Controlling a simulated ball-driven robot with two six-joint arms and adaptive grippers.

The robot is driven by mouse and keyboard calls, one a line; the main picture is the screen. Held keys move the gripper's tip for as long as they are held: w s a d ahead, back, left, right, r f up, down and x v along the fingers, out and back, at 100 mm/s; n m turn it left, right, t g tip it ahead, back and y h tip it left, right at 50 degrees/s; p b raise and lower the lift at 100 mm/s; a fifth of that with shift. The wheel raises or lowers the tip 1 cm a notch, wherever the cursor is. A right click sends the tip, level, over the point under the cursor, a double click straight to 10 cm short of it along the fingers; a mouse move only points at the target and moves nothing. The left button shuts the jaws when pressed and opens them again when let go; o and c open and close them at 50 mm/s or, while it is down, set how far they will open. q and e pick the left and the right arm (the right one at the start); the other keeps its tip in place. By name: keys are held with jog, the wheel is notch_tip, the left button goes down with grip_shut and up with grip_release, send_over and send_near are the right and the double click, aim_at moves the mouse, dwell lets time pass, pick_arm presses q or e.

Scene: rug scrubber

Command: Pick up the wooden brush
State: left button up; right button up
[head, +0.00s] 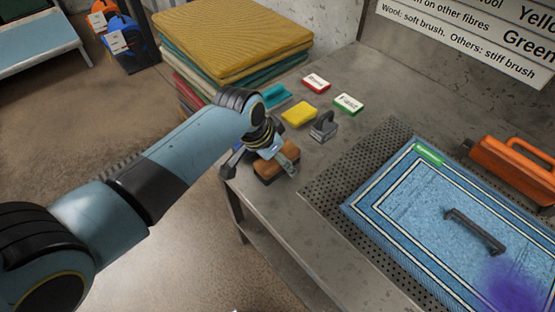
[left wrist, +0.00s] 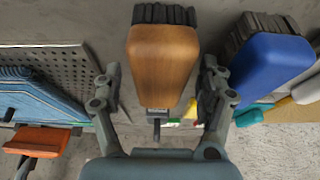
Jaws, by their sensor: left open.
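The wooden brush (head: 277,168) lies near the front-left edge of the grey bench in the head view. In the left wrist view, the wooden brush (left wrist: 163,65) shows its brown block with dark bristles at the far end. My left gripper (head: 262,160) is above it, with its fingers apart. In the left wrist view the left gripper (left wrist: 158,88) has one finger on each side of the brush's near part, with visible gaps. The gripper hides part of the brush in the head view. My right gripper is not in view.
A blue brush (left wrist: 270,60) lies close to the right finger in the left wrist view. A yellow block (head: 299,114), a grey handled item (head: 324,126) and small cards lie behind. A blue rug (head: 420,215) lies on the perforated panel (head: 325,185) at right. Folded mats (head: 230,40) are stacked at back.

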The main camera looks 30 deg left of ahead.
pick_arm(q)
jog(key=shift+f, duration=0.1)
dwell(0.3)
jog(key=c, duration=1.1)
jog(key=shift+c, duration=1.2)
